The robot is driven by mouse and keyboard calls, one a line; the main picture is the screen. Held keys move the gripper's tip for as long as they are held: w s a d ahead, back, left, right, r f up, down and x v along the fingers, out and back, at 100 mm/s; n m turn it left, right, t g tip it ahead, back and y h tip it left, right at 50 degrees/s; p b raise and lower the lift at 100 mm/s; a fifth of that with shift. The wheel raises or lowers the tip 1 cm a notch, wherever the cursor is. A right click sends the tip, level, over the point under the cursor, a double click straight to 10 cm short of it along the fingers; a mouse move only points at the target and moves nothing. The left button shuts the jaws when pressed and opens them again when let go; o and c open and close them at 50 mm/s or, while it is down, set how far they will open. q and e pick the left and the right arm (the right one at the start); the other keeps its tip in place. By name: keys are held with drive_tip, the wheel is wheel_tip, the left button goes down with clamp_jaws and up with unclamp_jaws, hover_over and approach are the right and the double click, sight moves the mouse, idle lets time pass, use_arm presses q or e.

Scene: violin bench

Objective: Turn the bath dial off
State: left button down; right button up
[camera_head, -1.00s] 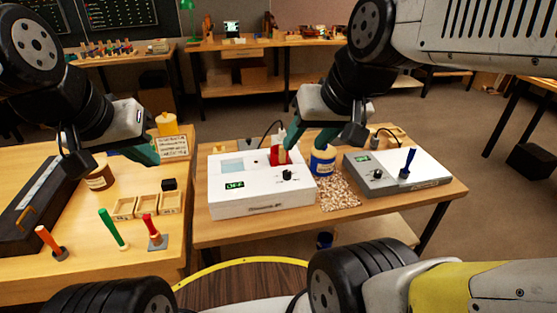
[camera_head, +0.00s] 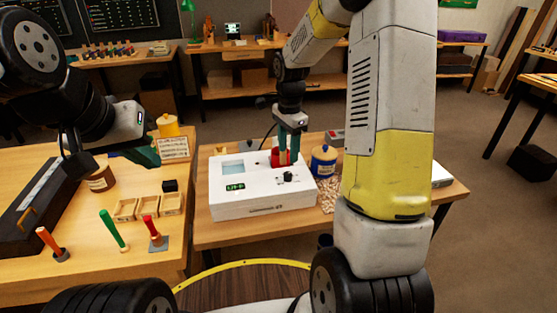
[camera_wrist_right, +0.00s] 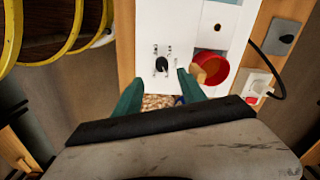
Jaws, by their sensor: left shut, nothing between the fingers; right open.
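The bath is a white box (camera_head: 262,200) on the middle table, with a green-lit display (camera_head: 235,187) too small to read surely. Its black dial (camera_head: 287,176) is on the front right of the top; in the right wrist view the dial (camera_wrist_right: 162,64) lies ahead of and between the fingertips, apart from them. A red pot (camera_wrist_right: 212,68) sits in the bath beside the dial. My right gripper (camera_head: 288,159) points down over the bath by the red pot, open and empty. My left gripper (camera_head: 145,154) is shut and empty over the left table.
A blue jar (camera_head: 323,161) stands right of the bath. The left table holds upright red (camera_head: 152,230) and green (camera_head: 113,231) handles and small wooden trays (camera_head: 148,206).

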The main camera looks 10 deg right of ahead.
sight(287, 174)
drive_tip(key=shift+w+f+m, duration=0.3)
drive_tip(key=shift+f, duration=0.6)
wheel_tip(287, 174, down, 7)
drive_tip(key=shift+f, duration=0.15)
clamp_jaws()
